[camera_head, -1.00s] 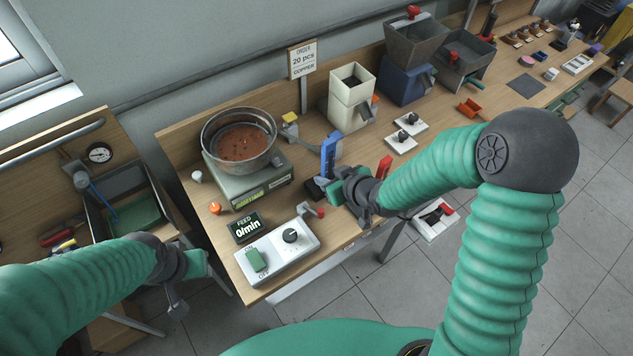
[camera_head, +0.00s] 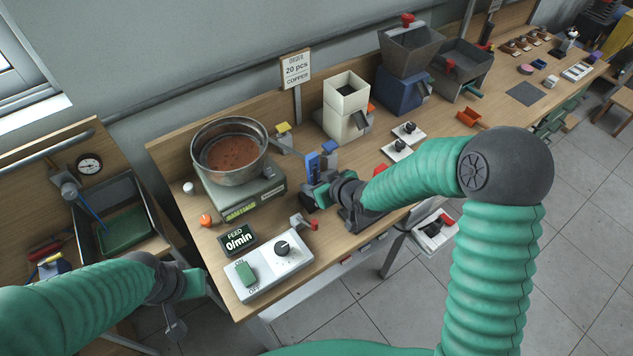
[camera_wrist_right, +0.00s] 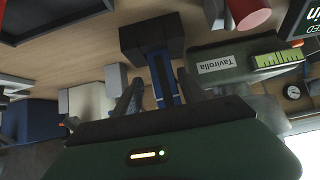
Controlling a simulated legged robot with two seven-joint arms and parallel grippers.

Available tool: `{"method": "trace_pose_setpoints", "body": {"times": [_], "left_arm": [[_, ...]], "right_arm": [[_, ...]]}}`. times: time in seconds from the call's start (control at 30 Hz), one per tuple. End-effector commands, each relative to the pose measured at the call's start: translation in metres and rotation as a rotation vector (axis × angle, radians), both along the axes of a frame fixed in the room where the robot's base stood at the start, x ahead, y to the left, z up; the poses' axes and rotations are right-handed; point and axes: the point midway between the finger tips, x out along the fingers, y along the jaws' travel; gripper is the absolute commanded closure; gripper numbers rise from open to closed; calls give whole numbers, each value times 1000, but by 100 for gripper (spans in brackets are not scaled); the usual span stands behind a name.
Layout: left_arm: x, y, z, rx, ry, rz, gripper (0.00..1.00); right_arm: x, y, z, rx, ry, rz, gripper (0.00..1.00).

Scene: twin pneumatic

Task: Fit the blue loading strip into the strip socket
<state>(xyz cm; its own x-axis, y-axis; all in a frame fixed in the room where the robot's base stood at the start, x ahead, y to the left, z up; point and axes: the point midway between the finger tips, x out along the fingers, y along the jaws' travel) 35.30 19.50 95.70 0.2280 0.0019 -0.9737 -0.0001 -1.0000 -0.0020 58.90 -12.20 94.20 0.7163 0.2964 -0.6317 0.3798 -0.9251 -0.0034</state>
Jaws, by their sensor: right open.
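The blue loading strip (camera_head: 313,164) stands upright on the bench, right of the scale. In the right wrist view the strip (camera_wrist_right: 163,80) meets a dark block (camera_wrist_right: 150,38), which looks like the strip socket; I cannot tell how deep it sits. My right gripper (camera_head: 318,190) is at the strip and partly hides its lower part and the block. In the right wrist view the right gripper (camera_wrist_right: 160,93) has its fingers apart, one on each side of the strip. My left gripper (camera_head: 185,295) hangs left of the bench, away from the strip; its jaw gap is unclear.
A scale (camera_head: 240,195) bearing a metal bowl (camera_head: 232,180) stands left of the strip. A feed switch box (camera_head: 268,265) and display (camera_head: 238,240) lie in front. A cream hopper (camera_head: 345,105) and a blue-based hopper (camera_head: 405,85) stand behind and right.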

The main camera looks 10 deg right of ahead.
Motion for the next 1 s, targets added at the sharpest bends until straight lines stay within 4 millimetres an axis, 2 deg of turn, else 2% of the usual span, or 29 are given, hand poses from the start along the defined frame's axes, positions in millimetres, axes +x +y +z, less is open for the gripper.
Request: {"method": "trace_pose_setpoints", "body": {"times": [0.17,0.5,0.63,0.73,0.77,0.83,0.9,1.0], "left_arm": [[0,0,3,0,0,0,64],[0,0,27,0,0,0,64],[0,0,32,0,0,0,64],[0,0,33,0,0,0,64],[0,0,32,0,0,0,64],[0,0,32,0,0,0,64],[0,0,32,0,0,0,64],[0,0,32,0,0,0,64]], "right_arm": [[-10,-5,12,-1,-3,-2,51],[-70,-30,68,-3,-2,-3,51],[-82,-35,76,-3,0,-2,51],[-95,-45,68,-51,62,-41,51],[-103,-52,62,-82,107,-70,51],[-132,-71,51,-152,242,-163,51],[-168,-83,47,-180,388,-259,51],[-213,-83,47,-159,556,-342,51]]}}
